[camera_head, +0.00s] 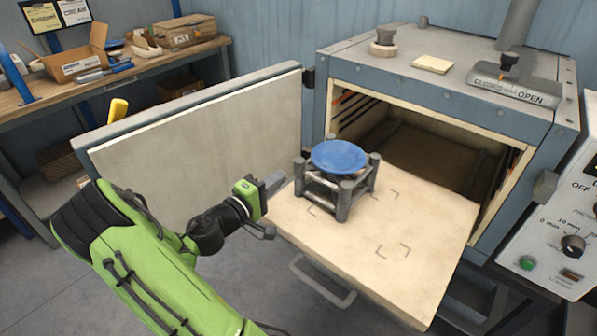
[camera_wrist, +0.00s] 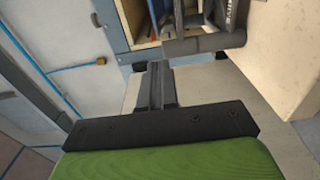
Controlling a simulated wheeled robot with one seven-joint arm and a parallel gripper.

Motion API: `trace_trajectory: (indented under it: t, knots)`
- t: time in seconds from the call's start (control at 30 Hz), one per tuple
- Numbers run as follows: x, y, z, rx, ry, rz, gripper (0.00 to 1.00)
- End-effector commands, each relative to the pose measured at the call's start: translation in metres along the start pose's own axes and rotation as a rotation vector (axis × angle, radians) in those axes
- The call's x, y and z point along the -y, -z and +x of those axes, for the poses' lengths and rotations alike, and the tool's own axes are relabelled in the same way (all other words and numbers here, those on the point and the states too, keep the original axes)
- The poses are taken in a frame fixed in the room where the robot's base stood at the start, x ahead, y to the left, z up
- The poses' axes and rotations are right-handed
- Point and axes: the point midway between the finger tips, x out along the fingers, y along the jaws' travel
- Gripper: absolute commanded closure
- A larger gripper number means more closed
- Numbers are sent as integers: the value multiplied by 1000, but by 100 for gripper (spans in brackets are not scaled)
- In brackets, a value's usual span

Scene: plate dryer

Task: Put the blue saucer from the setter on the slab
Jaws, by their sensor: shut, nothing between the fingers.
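The blue saucer (camera_head: 339,156) lies face up on top of the dark grey setter (camera_head: 343,208). The setter is a small frame with posts and stands on the pale slab (camera_head: 420,280), towards its left side. The slab extends out of the open dryer and has corner marks on its bare surface to the right of the setter. My gripper (camera_head: 278,184) is left of the setter, apart from it, shut and empty. In the wrist view my shut fingers (camera_wrist: 158,68) point towards dark bars at the top, probably part of the setter (camera_wrist: 205,42).
The dryer (camera_head: 440,104) is open, its door (camera_head: 200,160) swung out to the left behind my arm. A handle (camera_head: 322,284) is at the slab's front edge. A control panel (camera_head: 560,240) stands at the right. A workbench with boxes (camera_head: 85,60) is at the back left.

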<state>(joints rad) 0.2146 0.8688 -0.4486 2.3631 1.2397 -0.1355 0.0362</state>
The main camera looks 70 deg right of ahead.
Motion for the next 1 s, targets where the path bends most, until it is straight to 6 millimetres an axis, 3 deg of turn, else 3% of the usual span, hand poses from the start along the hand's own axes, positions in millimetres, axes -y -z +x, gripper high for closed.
trace_trajectory:
  t: [0.2,0.33,1.0]
  knots:
    - [0,-4,48,6,-1,3,100]
    - [2,-20,61,4,1,0,100]
    - [1,-36,77,2,1,1,100]
